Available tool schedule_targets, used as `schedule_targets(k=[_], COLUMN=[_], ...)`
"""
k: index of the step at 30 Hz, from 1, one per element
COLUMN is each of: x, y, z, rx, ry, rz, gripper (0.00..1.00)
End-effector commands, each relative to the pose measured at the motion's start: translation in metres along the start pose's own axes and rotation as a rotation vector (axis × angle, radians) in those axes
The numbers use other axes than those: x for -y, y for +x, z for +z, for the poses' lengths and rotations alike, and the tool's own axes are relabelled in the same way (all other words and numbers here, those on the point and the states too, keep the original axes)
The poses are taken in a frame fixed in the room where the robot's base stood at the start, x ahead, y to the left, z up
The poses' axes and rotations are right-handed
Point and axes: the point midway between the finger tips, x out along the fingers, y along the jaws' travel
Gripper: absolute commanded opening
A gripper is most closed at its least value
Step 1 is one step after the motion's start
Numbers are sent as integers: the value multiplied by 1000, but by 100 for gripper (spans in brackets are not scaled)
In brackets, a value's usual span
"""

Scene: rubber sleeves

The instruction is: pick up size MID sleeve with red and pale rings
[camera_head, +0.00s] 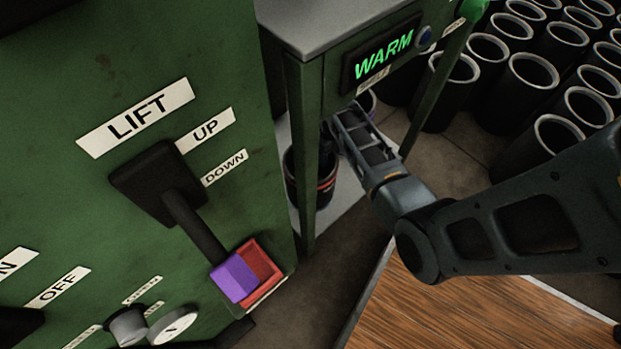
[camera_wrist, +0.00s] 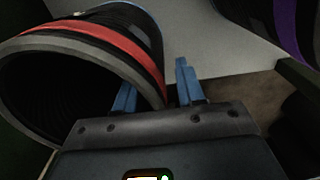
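A black sleeve with a red ring (camera_wrist: 88,35) and a greyish pale ring at its rim fills the left of the wrist view, its open mouth facing the camera. In the head view the sleeve (camera_head: 326,188) stands under the WARM machine, partly hidden by a green leg. No size marking is readable. My gripper (camera_wrist: 156,92) is open at the rim. Its left blue finger appears inside the mouth and its right finger outside the wall, with a gap showing. In the head view the fingertips are hidden behind the machine.
A purple-marked sleeve (camera_wrist: 287,28) stands to the right in the wrist view. The green leg (camera_head: 305,160) and another leg (camera_head: 433,95) flank my arm. Several plain black sleeves (camera_head: 532,78) crowd the upper right. A LIFT lever with purple grip (camera_head: 234,278) is at left.

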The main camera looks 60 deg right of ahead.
Motion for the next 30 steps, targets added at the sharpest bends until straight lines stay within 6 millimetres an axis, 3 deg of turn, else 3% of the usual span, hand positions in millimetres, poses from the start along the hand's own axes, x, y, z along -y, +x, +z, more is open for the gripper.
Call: schedule_targets(k=[4,16,30], x=[0,0,0], y=[-1,-1,-1], z=[0,0,0], rx=[1,0,0], ry=[0,-1,0], rz=[0,0,0], gripper=[37,0,0])
